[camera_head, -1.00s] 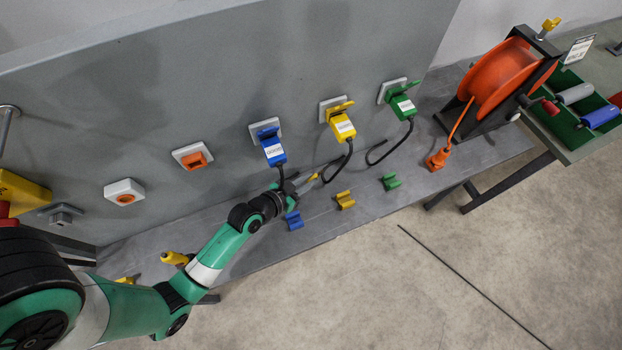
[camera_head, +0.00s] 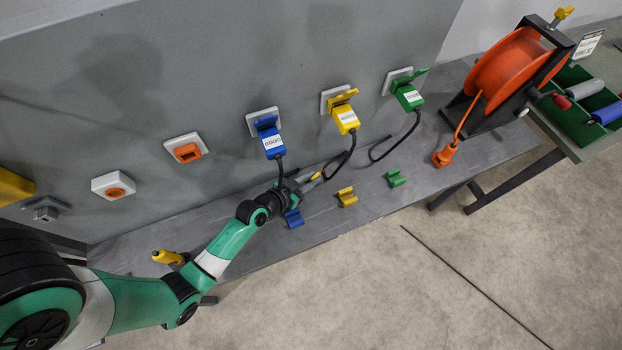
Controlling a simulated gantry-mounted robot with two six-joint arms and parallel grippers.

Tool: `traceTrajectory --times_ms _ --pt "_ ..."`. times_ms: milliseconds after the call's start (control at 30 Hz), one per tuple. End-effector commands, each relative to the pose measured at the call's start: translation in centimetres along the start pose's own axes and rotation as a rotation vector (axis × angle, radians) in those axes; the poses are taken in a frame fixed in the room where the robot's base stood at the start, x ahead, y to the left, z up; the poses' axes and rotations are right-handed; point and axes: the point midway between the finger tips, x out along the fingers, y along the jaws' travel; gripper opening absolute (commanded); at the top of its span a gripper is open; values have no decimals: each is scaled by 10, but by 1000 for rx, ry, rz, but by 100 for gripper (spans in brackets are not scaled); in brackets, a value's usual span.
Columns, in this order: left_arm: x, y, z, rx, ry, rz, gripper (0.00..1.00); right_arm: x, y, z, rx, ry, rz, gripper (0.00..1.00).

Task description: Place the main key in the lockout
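My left arm reaches along the grey bench, and my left gripper (camera_head: 308,180) is low over it, below the blue plug. A small yellow piece (camera_head: 316,176) shows at its fingertips; I cannot tell whether it is gripped or whether it is the key. A yellow-handled item (camera_head: 168,257) lies on the bench at the left, beside my arm. I cannot clearly identify the main key or the lockout. A grey fitting (camera_head: 46,209) and part of a yellow box (camera_head: 14,188) are on the panel at far left. My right gripper is not in view.
Blue (camera_head: 270,140), yellow (camera_head: 345,116) and green (camera_head: 406,94) plugs with black cables hang from panel sockets. Blue (camera_head: 293,218), yellow (camera_head: 347,197) and green (camera_head: 396,178) clips sit on the bench. An orange cable reel (camera_head: 503,72) stands at the right.

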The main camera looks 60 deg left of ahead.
Motion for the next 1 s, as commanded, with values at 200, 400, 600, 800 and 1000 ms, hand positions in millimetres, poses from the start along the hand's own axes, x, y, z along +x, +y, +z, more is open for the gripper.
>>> traceTrajectory --times_ms 200,400,600,800,1000 --pt "0 0 0 0 0 0 46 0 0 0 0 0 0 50" --pt "-1 0 -2 0 0 0 46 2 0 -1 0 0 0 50" --pt "-24 0 -4 -1 -2 -1 46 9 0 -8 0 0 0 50" --pt "-74 -1 -4 -4 -3 -3 46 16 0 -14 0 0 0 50" --pt "-111 -1 -3 -2 -1 -3 46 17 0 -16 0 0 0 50"
